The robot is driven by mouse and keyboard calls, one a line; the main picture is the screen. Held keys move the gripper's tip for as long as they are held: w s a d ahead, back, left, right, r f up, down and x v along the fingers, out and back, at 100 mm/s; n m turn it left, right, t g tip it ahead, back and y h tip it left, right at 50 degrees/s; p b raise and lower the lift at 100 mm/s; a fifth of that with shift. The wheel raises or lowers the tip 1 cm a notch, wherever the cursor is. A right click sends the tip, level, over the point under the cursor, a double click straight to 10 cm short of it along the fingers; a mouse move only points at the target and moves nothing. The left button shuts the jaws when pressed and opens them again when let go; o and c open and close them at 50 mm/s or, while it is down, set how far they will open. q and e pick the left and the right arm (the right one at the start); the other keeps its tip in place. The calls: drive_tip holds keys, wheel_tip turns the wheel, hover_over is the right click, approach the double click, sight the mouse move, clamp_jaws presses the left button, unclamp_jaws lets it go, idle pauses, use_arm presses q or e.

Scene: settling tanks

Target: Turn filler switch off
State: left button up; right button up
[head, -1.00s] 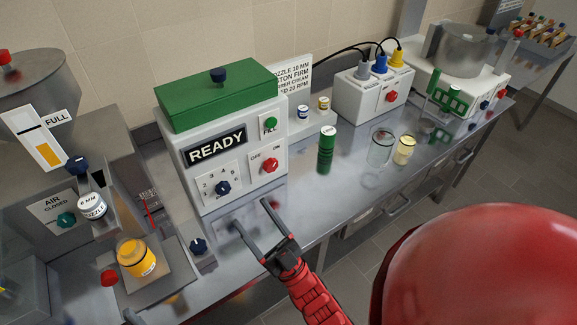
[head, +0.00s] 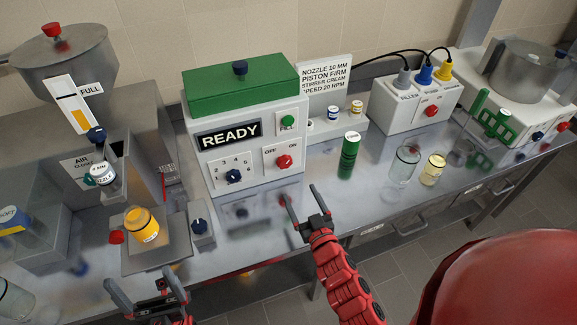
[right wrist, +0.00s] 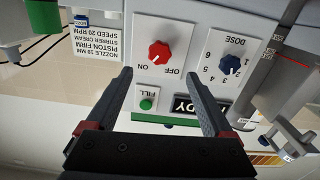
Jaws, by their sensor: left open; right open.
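The filler's white box (head: 215,170) has a green lid and a READY sign. Its red OFF/ON switch (head: 284,161) sits low at the right of the front. In the right wrist view the picture is upside down, and the red switch (right wrist: 159,52) lies beyond the fingertips, between the words ON and OFF. Its exact pointing is too small to tell. My right gripper (head: 301,195) is open and empty, in front of and below the switch, not touching it; its fingers also show in the right wrist view (right wrist: 158,82). My left gripper (head: 142,280) is open and empty at the front left.
A blue dose knob (head: 233,176) and green FILL button (head: 288,121) are on the same front. A green-labelled tube (head: 349,152) stands right of the box, near glass jars (head: 404,163). A yellow jar (head: 142,226) stands on a plate at left.

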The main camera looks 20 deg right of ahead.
sight(286, 165)
drive_tip(key=w+p, duration=0.2)
drive_tip(key=w, duration=0.7)
drive_tip(key=shift+w+a+p, duration=0.1)
drive_tip(key=shift+w+p, duration=0.1)
drive_tip(key=shift+p, duration=0.15)
drive_tip(key=shift+w+a, duration=0.1)
drive_tip(key=shift+w, duration=0.65)
